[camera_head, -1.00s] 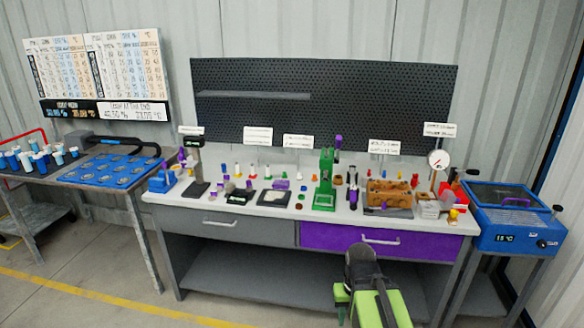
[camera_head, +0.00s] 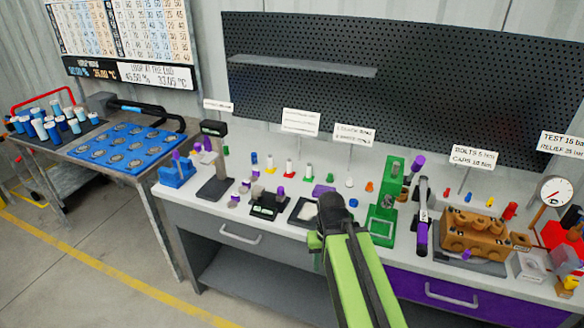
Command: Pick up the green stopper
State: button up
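My lime-green arm reaches up from the bottom of the view to the workbench. Its dark end, my gripper (camera_head: 334,208), is over the front part of the bench top, just left of the green press (camera_head: 385,215). Its fingers are not clear, so I cannot tell whether it is open or shut. A row of small coloured stoppers stands along the back of the bench, beyond my gripper. One small piece there looks green (camera_head: 309,178), but it is too small to be sure that it is the green stopper. My arm hides part of the bench front.
A black scale (camera_head: 268,206) and a stand (camera_head: 213,165) are left of my gripper. A brown pump block (camera_head: 474,233) and a round gauge (camera_head: 555,192) are to the right. A blue tray (camera_head: 127,147) lies on the left table.

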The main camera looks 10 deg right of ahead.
aim_at(330, 180)
jog(key=u, duration=0.8)
jog(key=i, duration=0.95)
jog(key=u, duration=0.6)
